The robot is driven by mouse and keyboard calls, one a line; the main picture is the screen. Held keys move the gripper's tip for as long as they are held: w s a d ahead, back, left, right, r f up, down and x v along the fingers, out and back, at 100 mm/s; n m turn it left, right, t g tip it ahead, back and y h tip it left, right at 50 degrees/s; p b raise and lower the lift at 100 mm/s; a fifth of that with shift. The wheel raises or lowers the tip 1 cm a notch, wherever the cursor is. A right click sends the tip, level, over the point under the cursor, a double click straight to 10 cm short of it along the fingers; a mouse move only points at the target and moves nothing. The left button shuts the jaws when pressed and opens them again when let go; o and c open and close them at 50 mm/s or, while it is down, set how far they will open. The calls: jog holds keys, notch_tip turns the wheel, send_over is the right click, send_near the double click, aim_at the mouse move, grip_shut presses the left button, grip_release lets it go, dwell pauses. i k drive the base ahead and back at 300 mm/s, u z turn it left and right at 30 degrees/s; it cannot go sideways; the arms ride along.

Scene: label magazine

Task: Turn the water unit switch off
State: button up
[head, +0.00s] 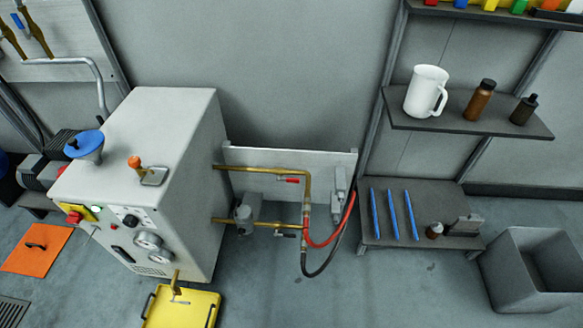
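The water unit appears to be the pale grey cabinet (195,165) at the left, standing on the floor. Its front panel carries a dark rotary switch (130,219) on a pale plate, beside a small lit white lamp (97,209). The switch is too small to tell its position. A red button on a yellow box (74,214) sits at the panel's upper left corner. Two round gauges (148,241) and a black handle (122,254) are lower down. An orange-knobbed lever (135,162) and a blue-topped funnel (86,143) are on top. My gripper is not in view.
Brass pipes (265,170) and red and black hoses (345,217) run right of the cabinet. A yellow tray (207,298) and an orange panel (50,235) lie near its front. Shelves (450,125) and a grey bin (500,265) stand at the right. The centre floor is clear.

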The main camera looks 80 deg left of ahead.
aim_at(74, 217)
jog(key=u, duration=5.75)
jog(key=i, duration=2.05)
jog(key=z, duration=1.5)
